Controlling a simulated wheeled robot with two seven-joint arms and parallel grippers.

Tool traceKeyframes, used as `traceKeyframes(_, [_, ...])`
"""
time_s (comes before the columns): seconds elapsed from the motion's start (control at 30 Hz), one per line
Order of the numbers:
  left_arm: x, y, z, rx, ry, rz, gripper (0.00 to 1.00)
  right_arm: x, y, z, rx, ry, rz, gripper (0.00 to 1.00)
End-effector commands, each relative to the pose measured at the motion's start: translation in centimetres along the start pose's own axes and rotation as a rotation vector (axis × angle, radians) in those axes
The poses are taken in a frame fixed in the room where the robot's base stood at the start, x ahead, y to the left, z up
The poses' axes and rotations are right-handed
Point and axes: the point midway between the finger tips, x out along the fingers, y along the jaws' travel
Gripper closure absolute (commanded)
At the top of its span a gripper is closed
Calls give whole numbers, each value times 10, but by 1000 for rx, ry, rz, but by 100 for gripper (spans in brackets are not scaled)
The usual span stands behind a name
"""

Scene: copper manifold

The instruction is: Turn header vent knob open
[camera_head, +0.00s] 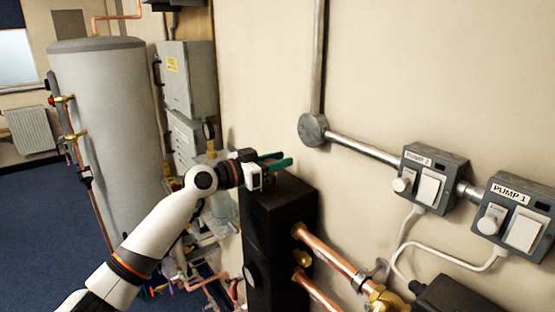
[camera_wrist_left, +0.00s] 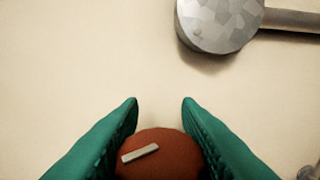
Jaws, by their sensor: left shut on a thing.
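The header vent knob (camera_wrist_left: 155,155) is a round red-brown cap with a pale bar mark that slants up to the right, seen in the left wrist view. My left gripper (camera_wrist_left: 160,105) has a green finger on each side of the knob and is shut on it. In the head view my left gripper (camera_head: 277,162) is at the top of the tall black header (camera_head: 278,225), close to the wall. The knob is mostly hidden there by the gripper. My right gripper is not in view.
Copper pipes (camera_head: 335,252) leave the header's right side. A round grey conduit box (camera_head: 313,129) is on the wall above, right of the gripper. The PUMP 2 switch box (camera_head: 449,168) and PUMP 1 switch box (camera_head: 537,192) are further right. A grey cylinder tank (camera_head: 105,130) stands left.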

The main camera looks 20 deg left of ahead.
Motion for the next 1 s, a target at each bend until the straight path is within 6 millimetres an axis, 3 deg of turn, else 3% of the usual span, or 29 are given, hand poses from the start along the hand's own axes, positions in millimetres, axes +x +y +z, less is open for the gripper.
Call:
traceKeyframes(0.07, [0, 0, 0, 0, 0, 1, 92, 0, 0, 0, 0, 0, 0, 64])
traceKeyframes(0.1, [0, 0, 0, 0, 0, 1, 65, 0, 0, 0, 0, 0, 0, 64])
traceKeyframes(0.2, [0, 0, 0, 0, 0, 0, 48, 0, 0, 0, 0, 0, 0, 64])
traceKeyframes(0.57, [-5, 1, -1, 1, 0, 0, 48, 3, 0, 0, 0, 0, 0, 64])
traceKeyframes(0.67, [-17, 1, -4, 3, -1, 1, 48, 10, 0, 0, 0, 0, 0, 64])
traceKeyframes(1.0, [-87, 1, -6, 4, 2, 2, 48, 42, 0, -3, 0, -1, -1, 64])
